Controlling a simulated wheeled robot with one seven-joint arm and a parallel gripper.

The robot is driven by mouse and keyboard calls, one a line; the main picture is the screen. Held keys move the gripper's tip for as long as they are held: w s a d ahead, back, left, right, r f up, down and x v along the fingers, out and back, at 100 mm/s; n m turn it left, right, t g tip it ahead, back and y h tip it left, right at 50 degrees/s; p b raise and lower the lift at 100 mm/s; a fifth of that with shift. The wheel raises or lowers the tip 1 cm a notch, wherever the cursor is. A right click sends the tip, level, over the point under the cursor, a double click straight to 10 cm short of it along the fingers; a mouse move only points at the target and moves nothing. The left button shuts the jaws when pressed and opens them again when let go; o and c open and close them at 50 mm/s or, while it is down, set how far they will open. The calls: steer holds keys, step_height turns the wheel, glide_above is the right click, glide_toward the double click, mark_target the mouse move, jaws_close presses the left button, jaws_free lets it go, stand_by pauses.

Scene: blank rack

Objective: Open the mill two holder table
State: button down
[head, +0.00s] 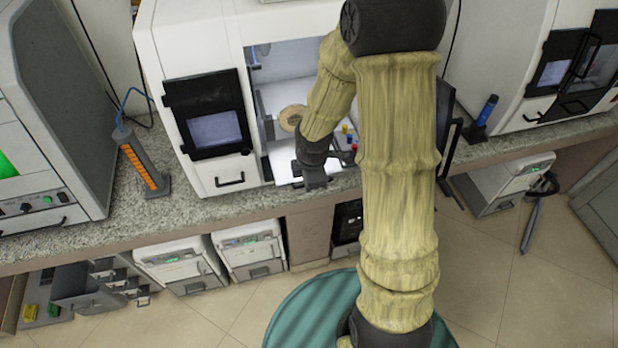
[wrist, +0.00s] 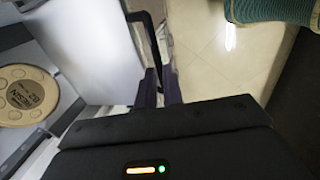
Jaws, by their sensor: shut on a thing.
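The middle machine (head: 185,50), which I take to be mill two, stands on the counter with its front bay open. Its white holder table (head: 284,168) reaches the bay's front edge; its pale surface also shows in the wrist view (wrist: 95,50). A tan round disc (head: 291,118) is at the bay; in the wrist view the disc (wrist: 27,95) lies at the far left. My gripper (head: 316,183) is at the table's front edge. In the wrist view its fingers (wrist: 161,88) are shut on a thin black handle (wrist: 150,42) beside the table. The exact grip contact is partly hidden.
Another machine (head: 560,75) stands at the right, and a grey one (head: 55,110) at the left. An orange-striped rack (head: 143,165) stands on the granite counter (head: 120,215). White boxes (head: 250,248) sit below. Tiled floor (head: 505,270) is open at the lower right.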

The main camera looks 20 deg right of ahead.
steer(key=c, duration=1.5)
jaws_free()
steer(key=s+r+p, duration=0.1)
steer(key=r+p, duration=0.1)
steer(key=r, duration=0.3)
steer(key=s+r+p, duration=0.1)
steer(key=r, duration=0.5)
steer(key=s+r+p, duration=0.1)
steer(key=r+p, duration=0.1)
steer(key=r, duration=0.4)
steer(key=shift+s+p, duration=0.15)
steer(key=shift+p, duration=0.15)
steer(key=s+f+m, duration=0.1)
steer(key=s+m, duration=0.1)
steer(key=m, duration=0.4)
steer(key=s+d+f+m+b, duration=0.1)
steer(key=s+m, duration=0.1)
steer(key=m, duration=0.4)
steer(key=s+f+m, duration=0.1)
steer(key=s+m, duration=0.2)
steer(key=m, duration=0.3)
steer(key=shift+d+b, duration=0.25)
steer(key=shift+b, duration=0.15)
